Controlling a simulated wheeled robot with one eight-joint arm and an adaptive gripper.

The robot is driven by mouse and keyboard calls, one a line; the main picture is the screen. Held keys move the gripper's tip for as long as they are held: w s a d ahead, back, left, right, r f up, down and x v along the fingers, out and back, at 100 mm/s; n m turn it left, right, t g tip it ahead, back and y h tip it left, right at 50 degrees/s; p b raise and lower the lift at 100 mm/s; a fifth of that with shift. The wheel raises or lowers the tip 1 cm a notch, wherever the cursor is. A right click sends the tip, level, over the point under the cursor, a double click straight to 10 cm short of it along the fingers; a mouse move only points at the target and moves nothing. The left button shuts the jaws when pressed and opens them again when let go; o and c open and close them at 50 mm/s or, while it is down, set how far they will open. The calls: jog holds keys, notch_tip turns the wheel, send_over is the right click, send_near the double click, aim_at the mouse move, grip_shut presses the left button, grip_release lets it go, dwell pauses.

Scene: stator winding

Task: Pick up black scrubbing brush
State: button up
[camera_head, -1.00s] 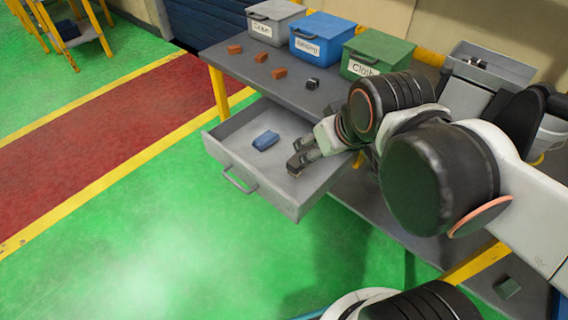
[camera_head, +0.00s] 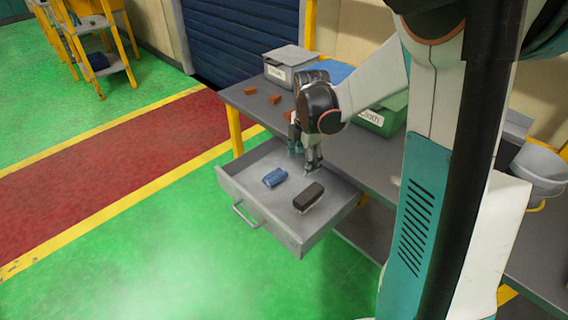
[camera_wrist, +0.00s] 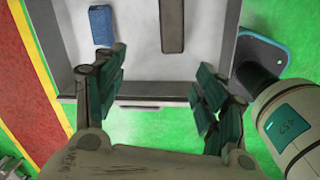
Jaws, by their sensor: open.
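A black brush (camera_head: 308,197) with a paler lower edge lies in the right part of the open grey drawer (camera_head: 246,200). It also shows at the top of the wrist view as a dark bar (camera_wrist: 172,28), cut off by the picture's edge. My gripper (camera_head: 306,162) hangs over the back part of the drawer, behind the brush in the head view. In the wrist view my gripper (camera_wrist: 160,90) has its fingers spread wide with nothing between them. The brush lies ahead of the gap between the fingertips, apart from them.
A blue object (camera_head: 275,178) lies in the drawer left of the brush; it also shows in the wrist view (camera_wrist: 102,25). Orange blocks (camera_head: 274,99) and a grey bin (camera_head: 293,68) stand on the workbench above. A green bin (camera_head: 385,118) is close to my arm.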

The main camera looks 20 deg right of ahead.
aim_at(309, 193)
jog(key=d+f+n, duration=0.1)
jog(key=f, duration=0.4)
jog(key=d+f+n+g+b, duration=0.1)
jog(key=f, duration=0.4)
jog(key=d+f+n+b, duration=0.1)
jog(key=f, duration=0.3)
jog(key=shift+w+d+f, duration=0.4)
jog(key=shift+a+f+b, duration=0.1)
jog(key=shift+f+b, duration=1.3)
jog(key=shift+f, duration=1.25)
jog(key=shift+s, duration=0.1)
jog(key=shift+r, duration=0.1)
jog(key=shift+c, duration=0.2)
jog(key=c, duration=1.2)
